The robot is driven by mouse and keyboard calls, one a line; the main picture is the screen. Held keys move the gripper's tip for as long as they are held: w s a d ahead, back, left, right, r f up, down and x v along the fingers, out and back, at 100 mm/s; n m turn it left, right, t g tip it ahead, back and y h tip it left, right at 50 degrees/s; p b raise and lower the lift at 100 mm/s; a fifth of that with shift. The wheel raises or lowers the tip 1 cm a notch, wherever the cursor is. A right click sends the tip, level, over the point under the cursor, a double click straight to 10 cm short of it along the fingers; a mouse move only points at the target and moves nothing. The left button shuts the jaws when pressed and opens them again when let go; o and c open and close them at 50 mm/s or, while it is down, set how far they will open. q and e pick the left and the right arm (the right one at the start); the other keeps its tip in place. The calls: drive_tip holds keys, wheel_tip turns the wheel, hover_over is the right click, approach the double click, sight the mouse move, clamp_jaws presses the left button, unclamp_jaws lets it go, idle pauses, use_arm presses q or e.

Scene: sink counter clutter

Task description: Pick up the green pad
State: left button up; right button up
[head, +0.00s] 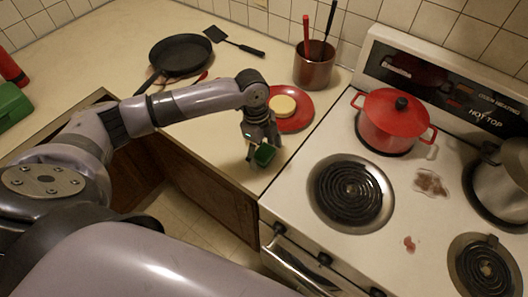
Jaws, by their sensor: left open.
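The green pad (264,154) is a small dark green block near the front edge of the counter, beside the stove. My left gripper (257,155) is right over it, pointing down, with its open fingers at the pad and partly covering it. I cannot tell whether the fingers touch the pad. My right gripper is not in view.
A red plate (301,119) with a round yellow item (282,106) lies just behind the gripper. A utensil pot (314,68), a black pan (181,53) and a spatula (236,41) stand farther back. The stove with a red pot (392,121) is at right.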

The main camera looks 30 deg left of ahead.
sight(264, 151)
use_arm(q)
drive_tip(key=c, duration=1)
drive_tip(key=shift+r, duration=0.1)
drive_tip(key=shift+c, duration=0.2)
wheel_tip(264, 151, up, 20)
drive_tip(key=b, duration=0.3)
drive_tip(key=o, duration=0.4)
drive_tip(key=c, duration=0.5)
